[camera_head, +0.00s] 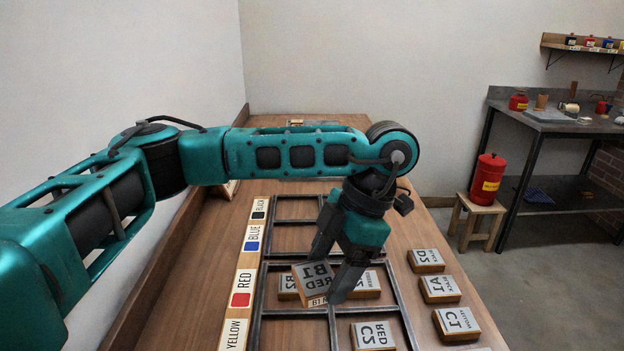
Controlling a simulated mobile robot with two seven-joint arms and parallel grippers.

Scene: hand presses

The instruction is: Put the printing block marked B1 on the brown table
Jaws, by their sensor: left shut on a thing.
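The printing block B1 (312,277) has a grey top with mirrored lettering reading RED B1 and wooden sides. My left gripper (333,272) is shut on it and holds it tilted over the metal frame. Block B2 (287,283) and another block (371,280) show partly behind it in the frame. The brown table (220,210) lies under the frame and runs toward the back wall. My right gripper is out of view.
Block C2 (373,335) lies in the frame (402,297). Blocks D2 (426,258), A1 (438,288) and C1 (457,322) stand on the table to the right. Colour labels (243,286) line the left. A red can (487,178) stands on a stool beyond.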

